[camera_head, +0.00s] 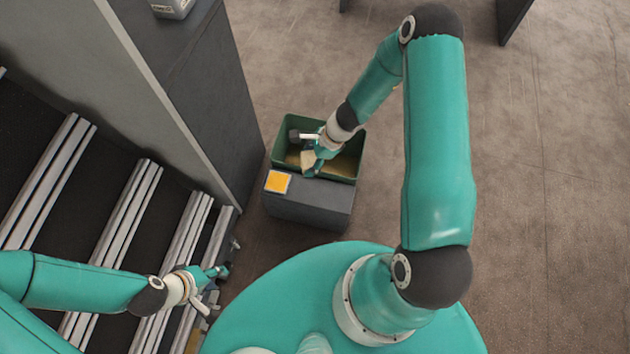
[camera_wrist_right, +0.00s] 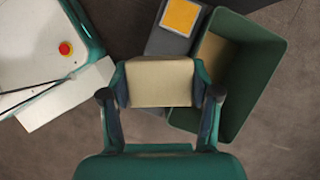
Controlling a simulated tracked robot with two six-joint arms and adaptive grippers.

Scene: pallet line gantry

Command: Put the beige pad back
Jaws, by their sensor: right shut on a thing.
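The beige pad (camera_wrist_right: 160,82) is a flat-sided block between the two fingers of my right gripper (camera_wrist_right: 160,92) in the right wrist view. The gripper is shut on it. In the head view the pad (camera_head: 308,158) and my right gripper (camera_head: 312,166) are over the near part of a green bin (camera_head: 356,157). The bin (camera_wrist_right: 262,85) lies right of the pad in the wrist view. I cannot tell the pad's exact height above it. My left gripper (camera_head: 217,289) is open and looks empty, over the rollers at the lower left.
A dark grey box (camera_head: 315,205) with an orange square (camera_head: 278,182) stands against the bin's near side. Tan material (camera_wrist_right: 218,58) shows inside the bin. A roller conveyor (camera_head: 125,215) and a tall grey panel (camera_head: 205,90) fill the left. The floor at right is clear.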

